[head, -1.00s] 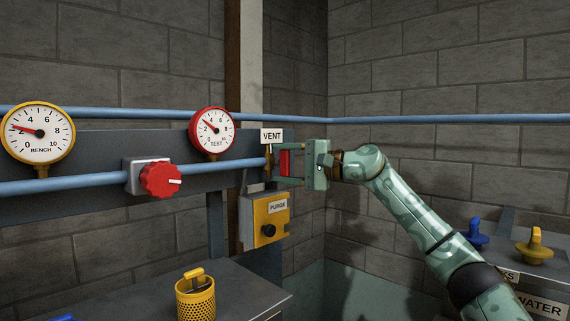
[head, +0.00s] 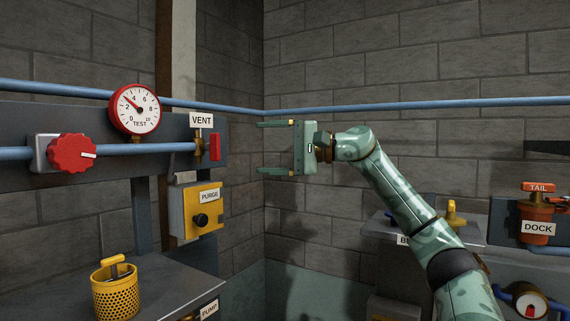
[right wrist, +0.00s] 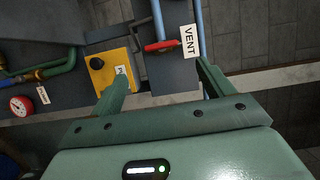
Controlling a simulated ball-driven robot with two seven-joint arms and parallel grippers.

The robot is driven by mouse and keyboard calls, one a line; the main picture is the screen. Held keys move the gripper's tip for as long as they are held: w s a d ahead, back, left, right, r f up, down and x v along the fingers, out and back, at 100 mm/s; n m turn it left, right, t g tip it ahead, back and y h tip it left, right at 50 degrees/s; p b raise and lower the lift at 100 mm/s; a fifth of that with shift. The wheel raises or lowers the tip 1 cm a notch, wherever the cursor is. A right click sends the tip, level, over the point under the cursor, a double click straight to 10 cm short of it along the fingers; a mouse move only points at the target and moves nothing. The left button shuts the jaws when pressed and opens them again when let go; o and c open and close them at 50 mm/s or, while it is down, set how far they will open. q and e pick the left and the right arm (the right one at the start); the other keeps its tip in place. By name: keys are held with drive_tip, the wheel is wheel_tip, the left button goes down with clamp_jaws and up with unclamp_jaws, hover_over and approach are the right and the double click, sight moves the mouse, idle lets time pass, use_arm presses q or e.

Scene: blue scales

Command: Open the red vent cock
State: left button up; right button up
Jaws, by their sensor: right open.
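The red vent cock (head: 215,147) is at the right end of the blue pipe on the wall panel. Its flat red lever stands upright, crosswise to the pipe, on a brass body below the VENT label (head: 201,120). The right wrist view shows the red lever (right wrist: 162,46) beside the label, beyond the fingers and touched by neither. My right gripper (head: 262,147) is open and empty to the right of the cock, with a clear gap between fingertips and lever. It also shows in the right wrist view (right wrist: 162,82). My left gripper is out of view.
A yellow PURGE box (head: 203,209) hangs just below the cock. A red TEST gauge (head: 135,105) and a red knob (head: 72,153) are to the left. A yellow perforated cup (head: 115,292) stands on the bench. Free space surrounds my right gripper.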

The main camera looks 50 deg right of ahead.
drive_tip(key=b+v, duration=0.1)
drive_tip(key=v, duration=0.2)
drive_tip(key=shift+s+d, duration=0.15)
drive_tip(key=shift+s, duration=0.2)
idle(0.3)
